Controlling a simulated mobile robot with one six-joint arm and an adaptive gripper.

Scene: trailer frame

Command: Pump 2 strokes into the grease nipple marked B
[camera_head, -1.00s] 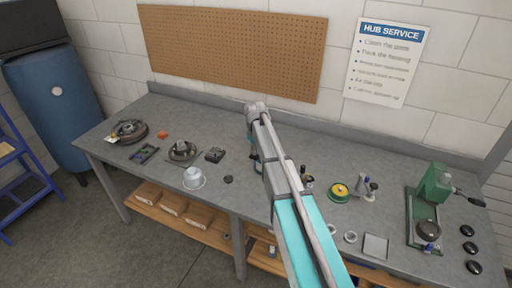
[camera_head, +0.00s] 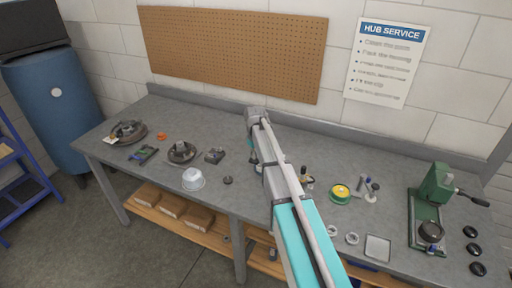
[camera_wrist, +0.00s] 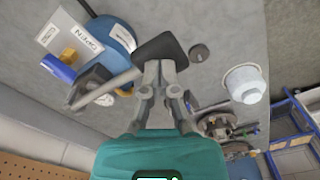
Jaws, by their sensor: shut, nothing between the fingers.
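My gripper (camera_wrist: 158,88) is shut and empty in the wrist view. Its fingertips are at a dark flat grip (camera_wrist: 160,48) on the end of a grey lever (camera_wrist: 108,88); I cannot tell whether they touch. A grey block (camera_wrist: 92,77) sits at the lever's other end, beside a blue round body (camera_wrist: 110,38) with pale labels. A white card (camera_wrist: 76,38) with unclear lettering lies by it. No nipple or letter B can be made out.
A pegboard (camera_head: 235,50) is behind.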

